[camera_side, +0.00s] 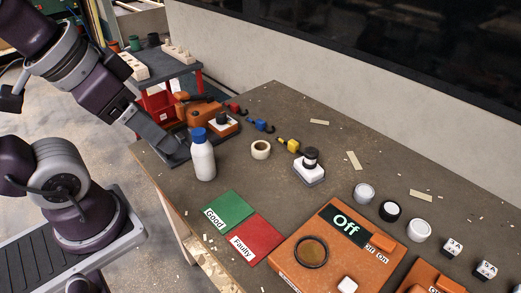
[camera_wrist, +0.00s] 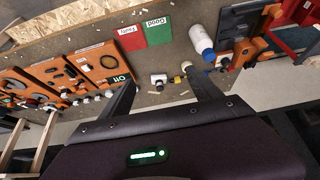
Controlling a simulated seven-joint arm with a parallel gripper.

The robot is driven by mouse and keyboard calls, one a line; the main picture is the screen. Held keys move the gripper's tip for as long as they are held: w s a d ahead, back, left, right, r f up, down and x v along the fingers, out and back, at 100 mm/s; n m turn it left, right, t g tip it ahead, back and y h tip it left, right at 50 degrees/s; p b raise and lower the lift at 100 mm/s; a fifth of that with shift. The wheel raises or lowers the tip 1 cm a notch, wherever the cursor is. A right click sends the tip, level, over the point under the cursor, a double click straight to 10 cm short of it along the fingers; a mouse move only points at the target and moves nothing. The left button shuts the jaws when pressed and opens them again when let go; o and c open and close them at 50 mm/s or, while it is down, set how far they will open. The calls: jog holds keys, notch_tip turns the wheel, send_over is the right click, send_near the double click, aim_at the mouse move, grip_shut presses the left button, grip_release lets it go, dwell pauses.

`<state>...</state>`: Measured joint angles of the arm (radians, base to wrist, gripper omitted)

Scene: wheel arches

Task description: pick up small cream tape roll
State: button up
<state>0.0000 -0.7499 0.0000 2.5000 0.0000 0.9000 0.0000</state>
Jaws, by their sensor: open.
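The small cream tape roll (camera_side: 261,149) lies flat on the brown workbench, right of a white bottle with a blue cap (camera_side: 202,158). In the wrist view the tape roll (camera_wrist: 187,66) shows near the tip of the right-hand finger, which partly overlaps that area. My gripper (camera_wrist: 162,80) is open, with nothing between its fingers. In the side view my arm reaches in from the upper left, and its end is left of the bottle and well apart from the tape roll. The fingertips are hard to make out there.
A black-and-white knob on a grey base (camera_side: 309,168) stands right of the roll. Small coloured connectors (camera_side: 262,126) lie behind it. Green (camera_side: 230,212) and red (camera_side: 256,237) cards lie in front. An orange switch box (camera_side: 335,250) is at front right. An orange device (camera_side: 205,113) stands behind the bottle.

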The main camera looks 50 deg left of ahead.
jog(key=w+d+f+n+g+h, duration=0.2)
jog(key=w+d+n+g+h, duration=0.3)
jog(key=w, duration=0.4)
jog(key=n+t+h, duration=0.5)
jog(key=n+h, duration=0.1)
jog(key=n, duration=0.8)
send_over(267, 148)
jog(key=s+d, duration=0.3)
jog(key=s, duration=0.3)
notch_tip(267, 148, down, 13)
jog(key=a+f+n+t, duration=0.1)
jog(key=a+f+n, duration=0.1)
jog(key=a+f, duration=0.1)
jog(key=w+a+f+n+t+y, duration=0.1)
jog(key=a+f+n+t, duration=0.1)
jog(key=f, duration=0.3)
jog(key=w+a+f+n+t, duration=0.1)
jog(key=a+f+n, duration=0.3)
jog(key=f, duration=0.1)
jog(key=shift+y, duration=0.4)
jog(key=x, duration=0.6)
jog(key=shift+s+d+f, duration=0.2)
jog(key=shift+d+f, duration=0.1)
jog(key=shift+d, duration=0.05)
jog(key=shift+w+d, duration=0.1)
jog(key=shift+w, duration=0.05)
jog(key=c, duration=1.4)
